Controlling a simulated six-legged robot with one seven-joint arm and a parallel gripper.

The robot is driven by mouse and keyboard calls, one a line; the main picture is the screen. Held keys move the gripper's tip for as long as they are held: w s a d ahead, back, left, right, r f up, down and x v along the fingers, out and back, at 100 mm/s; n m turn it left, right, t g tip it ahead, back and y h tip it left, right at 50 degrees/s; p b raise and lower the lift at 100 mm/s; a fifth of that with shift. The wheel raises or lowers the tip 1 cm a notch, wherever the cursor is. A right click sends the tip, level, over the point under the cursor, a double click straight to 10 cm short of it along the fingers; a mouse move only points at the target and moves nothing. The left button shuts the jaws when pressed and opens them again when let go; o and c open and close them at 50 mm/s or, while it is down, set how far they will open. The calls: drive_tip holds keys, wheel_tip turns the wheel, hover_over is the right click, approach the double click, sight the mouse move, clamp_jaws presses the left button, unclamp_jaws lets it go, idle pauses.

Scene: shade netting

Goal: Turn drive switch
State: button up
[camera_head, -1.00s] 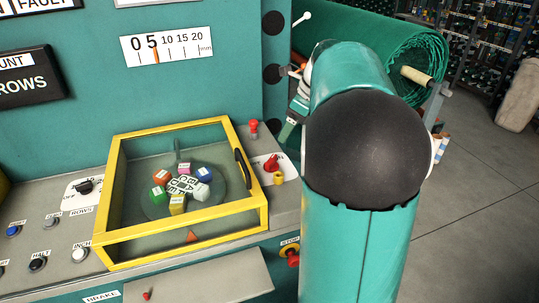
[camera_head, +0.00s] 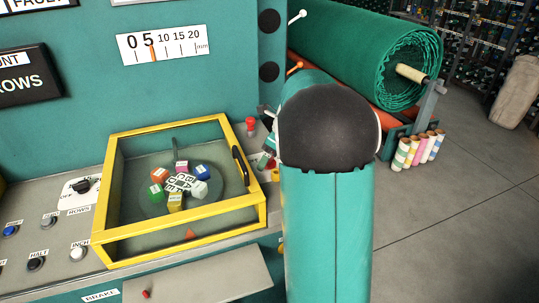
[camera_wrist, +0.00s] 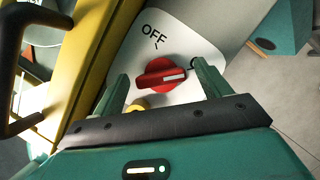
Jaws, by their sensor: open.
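The red drive switch knob (camera_wrist: 161,73) sits on a white plate (camera_wrist: 190,38) in the wrist view. OFF is printed at the plate's upper left. The knob's white mark points right, away from OFF. My gripper (camera_wrist: 162,76) is open, with one finger on each side of the knob in the picture. I cannot tell whether the fingers touch it. A small yellow part (camera_wrist: 138,104) shows just below the knob, partly hidden by my gripper. In the head view my arm hides the switch and most of my gripper.
A yellow-framed glass cover (camera_head: 185,240) with a dark handle (camera_head: 241,166) stands close left of the switch. A red-topped knob (camera_head: 250,125) is behind it. A green netting roll (camera_head: 365,50) lies at the back right.

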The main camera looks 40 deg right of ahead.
drive_tip(key=c, duration=1)
drive_tip(key=shift+n, duration=0.4)
drive_tip(key=n+g+y, duration=0.1)
drive_tip(key=n, duration=0.2)
drive_tip(key=shift+w, duration=0.1)
drive_tip(key=n, duration=0.2)
drive_tip(key=n+g+y, duration=0.1)
drive_tip(key=n, duration=0.1)
drive_tip(key=shift+d+n+g, duration=0.1)
drive_tip(key=shift+n+g, duration=0.2)
drive_tip(key=shift+n, duration=0.1)
drive_tip(key=n, duration=0.2)
drive_tip(key=n+g, duration=0.1)
drive_tip(key=n, duration=0.1)
drive_tip(key=shift+w+n+g, duration=0.1)
drive_tip(key=shift+n+g, duration=0.2)
drive_tip(key=n+g, duration=0.1)
drive_tip(key=n, duration=0.3)
drive_tip(key=shift+n+g, duration=0.4)
